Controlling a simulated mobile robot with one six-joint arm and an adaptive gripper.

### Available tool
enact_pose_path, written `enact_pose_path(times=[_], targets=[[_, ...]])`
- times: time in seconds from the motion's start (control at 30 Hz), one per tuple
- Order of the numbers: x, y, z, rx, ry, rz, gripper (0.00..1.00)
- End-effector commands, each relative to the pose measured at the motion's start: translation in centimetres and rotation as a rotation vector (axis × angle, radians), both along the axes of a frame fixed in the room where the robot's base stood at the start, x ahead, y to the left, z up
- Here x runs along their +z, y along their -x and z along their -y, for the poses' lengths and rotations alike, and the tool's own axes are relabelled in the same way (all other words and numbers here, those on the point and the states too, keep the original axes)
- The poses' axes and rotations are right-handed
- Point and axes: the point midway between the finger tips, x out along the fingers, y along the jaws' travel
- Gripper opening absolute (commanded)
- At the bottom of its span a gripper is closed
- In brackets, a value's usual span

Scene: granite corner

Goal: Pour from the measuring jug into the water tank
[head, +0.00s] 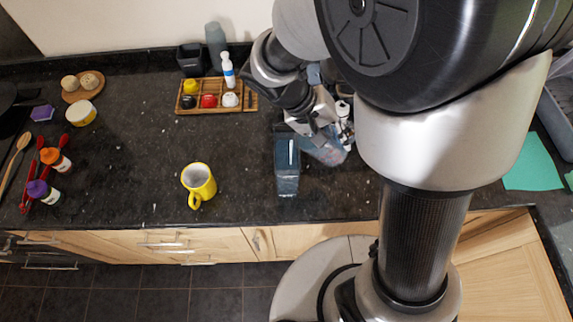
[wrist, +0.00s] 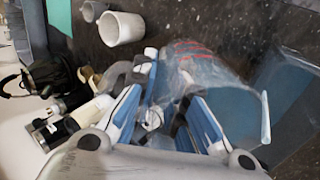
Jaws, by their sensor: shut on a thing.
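The clear measuring jug (head: 328,152) with red marks is beside the water tank on its right in the head view. It also shows in the wrist view (wrist: 205,78). My gripper (head: 318,124) is shut on the jug, with its fingers in the lower middle of the wrist view (wrist: 168,92). The jug looks tilted, but I cannot tell how far or whether liquid is flowing. The water tank (head: 287,167) is a dark bluish, see-through box standing on the counter near its front edge. It shows at the right of the wrist view (wrist: 285,95).
A yellow mug (head: 198,183) stands left of the tank. A wooden tray (head: 213,107) with small coloured bowls and a white bottle (head: 228,70) are behind. White cups (wrist: 121,28) show in the wrist view. The counter between mug and tray is clear.

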Motion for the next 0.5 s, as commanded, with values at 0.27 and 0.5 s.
enact_pose_path(times=[0.27, 0.5], targets=[[0.06, -0.03, 0.00, 0.000, -0.001, 0.001, 0.00], [0.25, -0.05, -0.11, 0.002, 0.041, 0.000, 0.00]])
